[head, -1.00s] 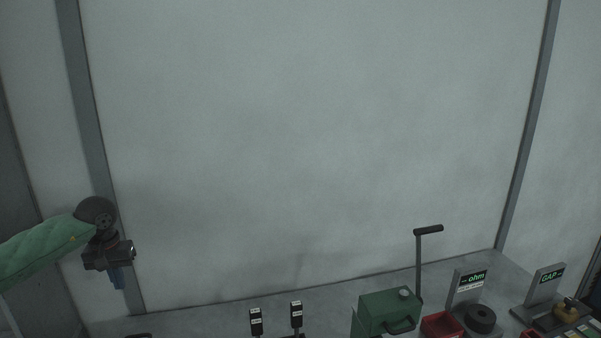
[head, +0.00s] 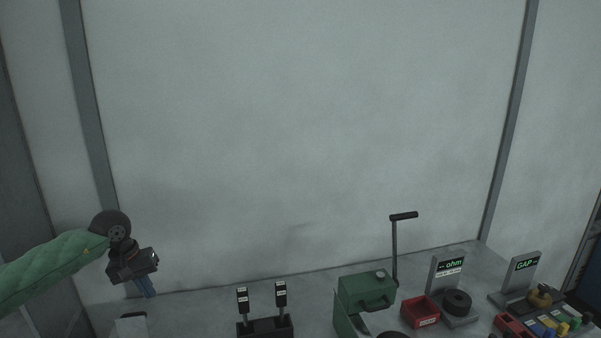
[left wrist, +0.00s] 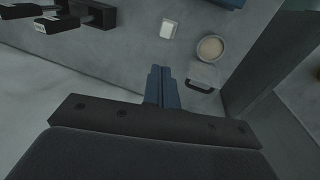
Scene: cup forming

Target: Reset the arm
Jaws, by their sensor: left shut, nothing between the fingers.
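My right gripper does not show in either view.
Below are a two-post black stand (head: 264,327), a green crank box (head: 366,293), a red bin (head: 420,311), an "ohm" stand (head: 447,272) and a "GAP" stand (head: 525,271). The wrist view shows a round bowl (left wrist: 210,48) and a small white block (left wrist: 169,29).

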